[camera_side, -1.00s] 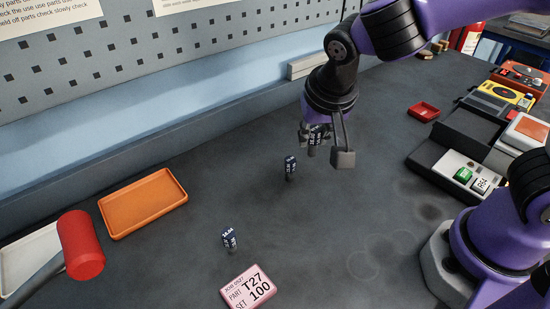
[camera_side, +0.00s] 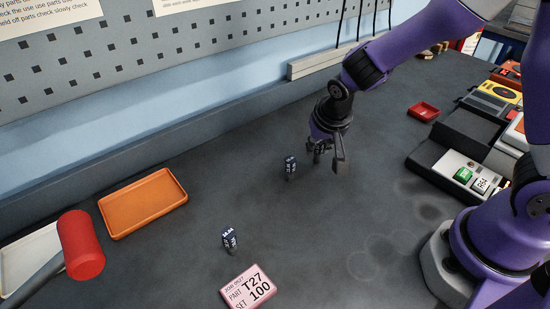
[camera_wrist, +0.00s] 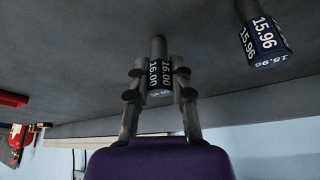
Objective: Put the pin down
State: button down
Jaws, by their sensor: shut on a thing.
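My gripper (camera_side: 326,159) is low over the dark bench, right of a standing dark pin (camera_side: 290,167). In the wrist view its fingers (camera_wrist: 159,90) are shut on a pin (camera_wrist: 158,70) with a grey shank and a dark blue block marked 16.00. In the side view the held pin is mostly hidden by the fingers, and I cannot tell whether it touches the bench. Another pin (camera_wrist: 265,42), marked 15.96, shows at the wrist view's upper right. A further blue pin (camera_side: 229,239) stands nearer the front, by a pink card (camera_side: 248,287) reading T27 100.
An empty orange tray (camera_side: 143,204) and a red-headed mallet (camera_side: 81,245) lie at the left. The bench around my gripper is mostly clear.

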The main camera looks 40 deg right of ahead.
jog(key=shift+f, duration=0.1)
jog(key=c, duration=0.8)
grip_release()
jog(key=shift+r, duration=0.4)
jog(key=v, duration=1.2)
jog(key=shift+s+d+r+n+t+y, duration=0.25)
jog(key=shift+s+d+r+n+y, duration=0.25)
jog(key=shift+s+n, duration=0.8)
jog(key=shift+s+d+r+n+t+y, duration=0.3)
jog(key=shift+s+r+n, duration=0.4)
jog(key=shift+s, duration=1.15)
jog(key=shift+s+d+r+n+t+y, duration=0.3)
jog(key=shift+s+r+n, duration=0.2)
jog(key=shift+s+n, duration=0.8)
jog(key=shift+s+m, duration=0.2)
jog(key=shift+m, duration=0.1)
